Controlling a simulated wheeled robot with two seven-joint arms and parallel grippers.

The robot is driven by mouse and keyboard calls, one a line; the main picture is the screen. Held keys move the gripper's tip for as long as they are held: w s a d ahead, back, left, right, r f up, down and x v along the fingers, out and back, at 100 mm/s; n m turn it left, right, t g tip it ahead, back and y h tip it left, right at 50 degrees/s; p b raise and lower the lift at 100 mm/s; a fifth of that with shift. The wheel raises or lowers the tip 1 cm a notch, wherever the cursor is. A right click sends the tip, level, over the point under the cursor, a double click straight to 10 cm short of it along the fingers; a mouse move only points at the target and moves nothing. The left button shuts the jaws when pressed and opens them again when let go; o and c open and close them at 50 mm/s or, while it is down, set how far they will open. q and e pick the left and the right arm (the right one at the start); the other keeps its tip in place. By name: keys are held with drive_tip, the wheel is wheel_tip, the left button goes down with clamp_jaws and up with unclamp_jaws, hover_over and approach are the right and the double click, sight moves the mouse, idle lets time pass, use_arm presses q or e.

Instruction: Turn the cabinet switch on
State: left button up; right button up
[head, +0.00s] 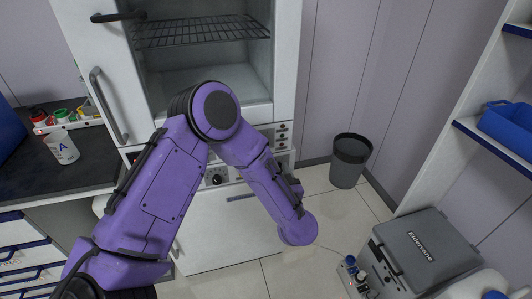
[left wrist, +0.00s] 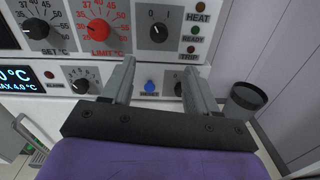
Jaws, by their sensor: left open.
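The white cabinet (head: 290,60) stands ahead in the head view, its lower panel partly hidden by my purple left arm. In the left wrist view its control panel shows a black rotary switch (left wrist: 158,32) marked 0 and I; I cannot clearly tell which mark it points to. My left gripper (left wrist: 158,70) is open and empty, its two fingers just below the switch in the picture, one on each side of the blue reset button (left wrist: 150,86). I see no contact with the switch. The left gripper is hidden in the head view. My right gripper is not in view.
A black set dial (left wrist: 37,28) and red limit dial (left wrist: 97,30) sit left of the switch; dim lamps (left wrist: 195,31) sit right. A dark bin (head: 350,160) and grey case (head: 425,250) stand on the floor at right. A counter (head: 85,170) is at left.

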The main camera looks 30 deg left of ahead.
use_arm(q)
drive_tip(key=w+a+n+p, duration=0.1)
drive_tip(key=w+a+p, duration=0.2)
drive_tip(key=w+a, duration=0.4)
drive_tip(key=shift+a+r+n+y, duration=0.3)
drive_tip(key=shift+a+r+n, duration=0.1)
drive_tip(key=shift+a+r, duration=0.1)
drive_tip(key=shift+f, duration=0.1)
drive_tip(key=c, duration=1)
